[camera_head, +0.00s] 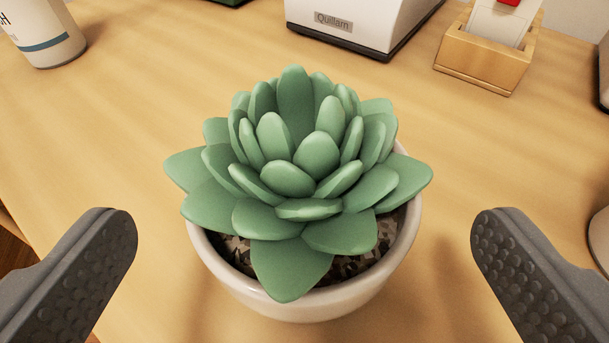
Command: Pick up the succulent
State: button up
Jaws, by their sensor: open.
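The succulent (290,180) is a green rosette of thick leaves in a round white pot (310,303) with dark, stony soil. It stands upright on a light wooden table, in the middle of the view. My gripper (304,228) is open. Its two dark grey, studded fingers show at the lower left and lower right, one on each side of the pot. There is a clear gap between each finger and the plant, and neither appears to touch it. The leaves hide much of the pot's rim and soil.
A white bottle (45,30) stands at the upper left. A white device labelled Quillam (345,25) and a wooden dispenser (485,55) stand behind the succulent. Parts of other objects show at the right edge. The table (130,120) around the pot is clear.

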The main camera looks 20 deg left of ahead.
jog(key=shift+b+x, duration=0.45)
jog(key=shift+x, duration=2.2)
jog(key=shift+s+f, duration=0.1)
jog(key=c, duration=1.3)
